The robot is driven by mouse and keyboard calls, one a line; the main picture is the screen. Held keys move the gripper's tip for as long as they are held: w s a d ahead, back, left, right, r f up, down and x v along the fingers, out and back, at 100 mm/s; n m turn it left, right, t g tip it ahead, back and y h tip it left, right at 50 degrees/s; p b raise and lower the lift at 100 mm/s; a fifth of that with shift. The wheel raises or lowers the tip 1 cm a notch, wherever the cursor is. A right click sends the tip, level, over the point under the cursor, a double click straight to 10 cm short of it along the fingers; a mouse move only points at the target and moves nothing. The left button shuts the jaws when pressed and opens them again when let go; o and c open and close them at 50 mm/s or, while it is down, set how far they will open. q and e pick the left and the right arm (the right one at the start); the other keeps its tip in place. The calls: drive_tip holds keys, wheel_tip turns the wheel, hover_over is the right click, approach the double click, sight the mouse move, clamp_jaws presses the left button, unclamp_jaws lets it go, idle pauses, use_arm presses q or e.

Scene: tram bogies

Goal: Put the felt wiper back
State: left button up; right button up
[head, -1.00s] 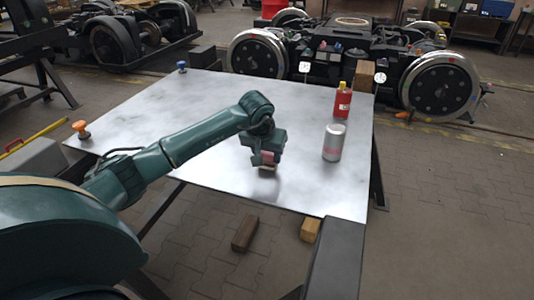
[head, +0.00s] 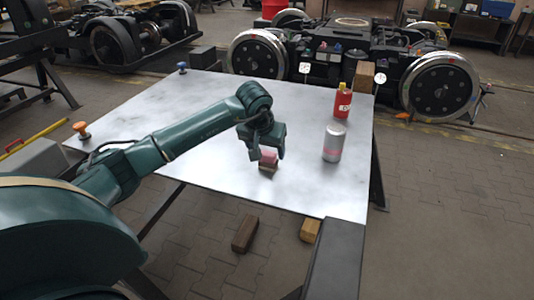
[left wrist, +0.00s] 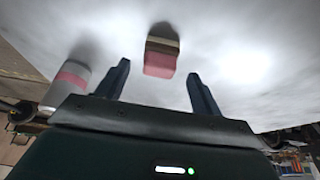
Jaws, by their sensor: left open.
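The felt wiper (head: 268,160), a small block with a pink top and a tan and dark lower part, stands on the bare metal table top (head: 215,110) near its front middle. My left gripper (head: 267,153) is open over the wiper, pointing down. In the left wrist view the wiper (left wrist: 161,52) lies between and just beyond the two spread fingers, apart from both. It stays on the table top. My right gripper is not in view.
A grey can with a pink band (head: 334,142) stands right of the wiper, and a red bottle with a yellow cap (head: 343,100) behind it. An orange knob (head: 81,129) and a blue knob (head: 182,67) sit on the left edges. The left middle of the table is clear.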

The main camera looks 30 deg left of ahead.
use_arm(q)
drive_tip(key=a+v, duration=0.1)
drive_tip(key=v, duration=0.8)
drive_tip(key=shift+d, duration=0.5)
